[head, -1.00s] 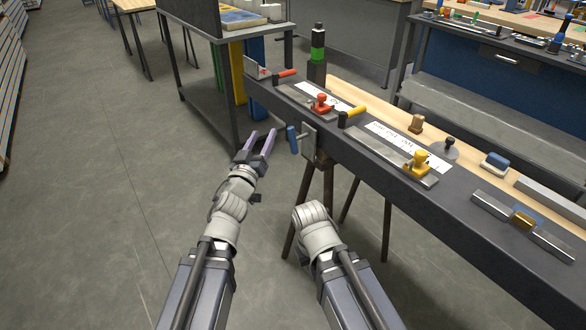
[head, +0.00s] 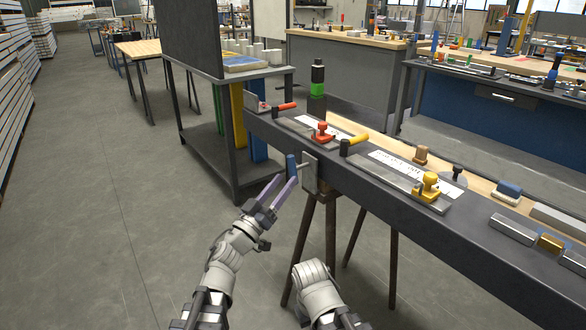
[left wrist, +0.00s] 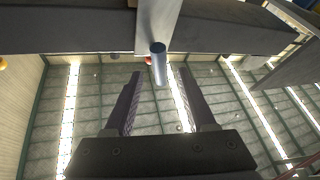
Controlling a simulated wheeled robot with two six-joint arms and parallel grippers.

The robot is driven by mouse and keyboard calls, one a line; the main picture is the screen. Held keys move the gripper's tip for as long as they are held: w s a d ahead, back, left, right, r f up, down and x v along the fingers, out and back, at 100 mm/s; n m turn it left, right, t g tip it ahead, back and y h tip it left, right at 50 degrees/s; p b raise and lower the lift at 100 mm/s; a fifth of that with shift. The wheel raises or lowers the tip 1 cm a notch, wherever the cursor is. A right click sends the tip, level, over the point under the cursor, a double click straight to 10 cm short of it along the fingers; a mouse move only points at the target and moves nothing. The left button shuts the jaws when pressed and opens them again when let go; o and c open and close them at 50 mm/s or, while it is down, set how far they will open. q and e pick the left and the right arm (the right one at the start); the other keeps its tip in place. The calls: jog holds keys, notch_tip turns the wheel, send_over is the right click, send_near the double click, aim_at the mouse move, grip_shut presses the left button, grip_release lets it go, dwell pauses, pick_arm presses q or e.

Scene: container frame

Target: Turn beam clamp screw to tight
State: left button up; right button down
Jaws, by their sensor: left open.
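The beam clamp (head: 310,172) is a grey plate on the side of the dark beam (head: 380,186). Its screw ends in a blue handle (head: 291,166), roughly upright, sticking out to the left. My left gripper (head: 284,182) is open and empty, with its purple fingers reaching up to just below and beside the handle. In the left wrist view the blue-tipped handle (left wrist: 158,48) lies between and slightly beyond the fingertips (left wrist: 160,74), under the clamp plate (left wrist: 158,20). I cannot tell whether it is touched. Only my right arm's links show; its gripper is out of view.
On the beam's top are a red-knobbed tool (head: 322,132), a yellow-knobbed tool (head: 430,187) and a yellow handle (head: 356,139). Trestle legs (head: 328,235) stand below the clamp. A dark side table (head: 222,160) stands behind to the left. Floor on the left is free.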

aim_at(293, 169)
pick_arm(q)
jog(key=p+x, duration=0.1)
jog(key=x, duration=0.4)
jog(key=shift+w+d+p, duration=0.1)
jog(key=shift+w+p, duration=0.1)
jog(key=shift+p, duration=0.1)
jog(key=shift+c, duration=0.4)
grip_shut()
